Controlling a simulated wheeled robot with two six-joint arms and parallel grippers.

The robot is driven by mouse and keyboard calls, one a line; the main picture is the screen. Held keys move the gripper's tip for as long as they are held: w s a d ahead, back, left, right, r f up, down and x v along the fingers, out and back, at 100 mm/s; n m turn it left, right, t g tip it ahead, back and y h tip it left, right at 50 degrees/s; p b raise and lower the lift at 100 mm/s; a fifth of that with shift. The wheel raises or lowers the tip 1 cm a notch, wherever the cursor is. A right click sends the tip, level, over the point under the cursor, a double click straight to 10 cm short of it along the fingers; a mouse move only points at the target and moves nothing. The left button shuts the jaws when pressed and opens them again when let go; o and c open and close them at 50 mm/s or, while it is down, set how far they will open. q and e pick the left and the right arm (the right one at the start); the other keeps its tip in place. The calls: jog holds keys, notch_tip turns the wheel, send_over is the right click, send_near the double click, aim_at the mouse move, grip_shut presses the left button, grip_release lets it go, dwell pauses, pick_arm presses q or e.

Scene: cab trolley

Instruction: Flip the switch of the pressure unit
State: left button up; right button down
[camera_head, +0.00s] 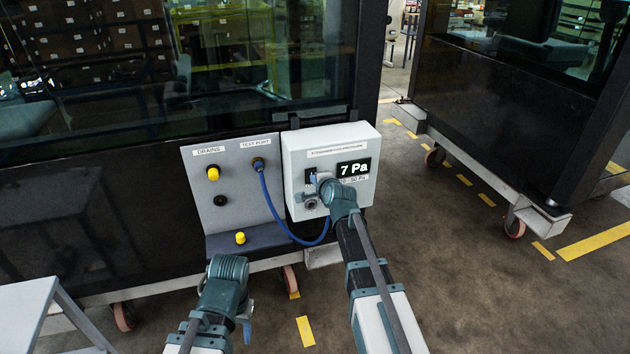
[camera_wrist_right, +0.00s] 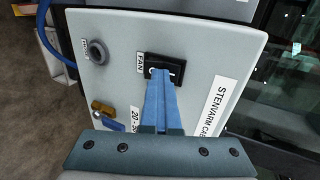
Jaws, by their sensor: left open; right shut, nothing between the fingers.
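The pressure unit (camera_head: 298,160) is a pale grey box on the dark cab wall. Its display (camera_head: 353,168) reads 7 Pa. Its black switch (camera_head: 310,174), labelled FAN, also shows in the right wrist view (camera_wrist_right: 178,66). My right gripper (camera_head: 317,179) is in front of the unit. In the right wrist view its blue fingers (camera_wrist_right: 161,78) are shut together, tips over the switch's lower part, touching it or very close. They hide part of the switch, so I cannot tell its position. My left gripper (camera_head: 247,331) hangs low before the cab, open and away from the unit.
A grey panel (camera_head: 232,180) left of the unit carries a yellow drain cap (camera_head: 213,174) and a test port (camera_head: 258,163). A blue hose (camera_head: 277,218) loops from this port towards the unit. A grey step (camera_head: 25,305) stands front left. Floor to the right is clear.

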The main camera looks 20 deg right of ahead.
jog(key=shift+w+r, duration=0.15)
jog(key=shift+w, duration=0.05)
jog(key=p+v, duration=0.5)
jog(key=v, duration=0.9)
jog(key=shift+s, duration=0.2)
jog(key=shift+f, duration=0.25)
jog(key=b+x, duration=0.6)
jog(key=x, duration=0.8)
jog(key=shift+d+f, duration=0.15)
jog(key=shift+f, duration=0.25)
jog(key=shift+s, duration=0.15)
